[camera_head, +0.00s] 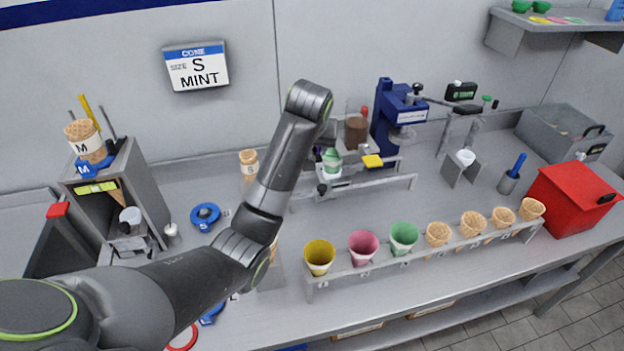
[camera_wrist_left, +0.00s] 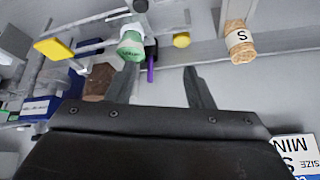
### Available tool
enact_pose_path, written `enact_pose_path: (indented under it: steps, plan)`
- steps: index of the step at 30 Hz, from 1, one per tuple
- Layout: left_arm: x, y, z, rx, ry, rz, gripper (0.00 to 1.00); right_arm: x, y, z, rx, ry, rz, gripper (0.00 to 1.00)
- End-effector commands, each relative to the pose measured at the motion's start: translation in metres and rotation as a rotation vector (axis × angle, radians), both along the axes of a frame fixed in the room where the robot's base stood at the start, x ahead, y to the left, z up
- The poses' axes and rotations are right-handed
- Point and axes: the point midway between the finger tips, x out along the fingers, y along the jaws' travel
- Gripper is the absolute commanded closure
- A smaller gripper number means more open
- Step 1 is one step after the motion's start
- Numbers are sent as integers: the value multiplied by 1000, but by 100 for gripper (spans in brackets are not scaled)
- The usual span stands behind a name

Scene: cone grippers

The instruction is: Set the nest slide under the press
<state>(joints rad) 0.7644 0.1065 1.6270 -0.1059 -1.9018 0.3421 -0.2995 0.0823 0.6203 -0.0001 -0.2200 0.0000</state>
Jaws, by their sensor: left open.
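The nest slide holds a green cone in a white nest (camera_head: 331,168) on a low grey rail (camera_head: 385,186), left of the blue press (camera_head: 393,115). A yellow tab (camera_head: 372,161) sits at the rail's right part, nearer the press. In the left wrist view the green cone (camera_wrist_left: 131,46), the yellow tab (camera_wrist_left: 53,48) and the dark blue press (camera_wrist_left: 42,108) show upside down. My left gripper (camera_wrist_left: 160,80) is open and empty, its fingers spread near the cone and a dark knob. In the head view my arm hides it. My right gripper is out of view.
A long rack (camera_head: 420,262) with coloured and plain cones stands in front. A wall sign (camera_head: 196,66) reads size S, mint. A red box (camera_head: 572,198) is at the right. A waffle cone marked S (camera_wrist_left: 240,45) stands left of the slide. Bench between rack and rail is clear.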

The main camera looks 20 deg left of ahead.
Motion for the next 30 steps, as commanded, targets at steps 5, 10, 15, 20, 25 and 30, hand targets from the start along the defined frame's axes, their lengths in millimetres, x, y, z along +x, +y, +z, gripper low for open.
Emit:
enact_pose_path:
  steps: [5, 10, 15, 20, 25, 30]
  plan:
    - [-13, -36, 2, -78, 109, -70, 52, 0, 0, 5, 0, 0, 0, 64]
    - [-10, -38, -13, -84, 124, -76, 52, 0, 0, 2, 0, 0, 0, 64]
    - [2, -35, -39, -83, 125, -74, 52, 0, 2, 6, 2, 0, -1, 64]
    - [14, -32, -70, -83, 124, -74, 52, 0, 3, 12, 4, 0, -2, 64]
    - [26, -30, -97, -82, 121, -74, 52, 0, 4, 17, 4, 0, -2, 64]
    - [35, -27, -122, -82, 121, -74, 52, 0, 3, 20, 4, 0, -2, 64]
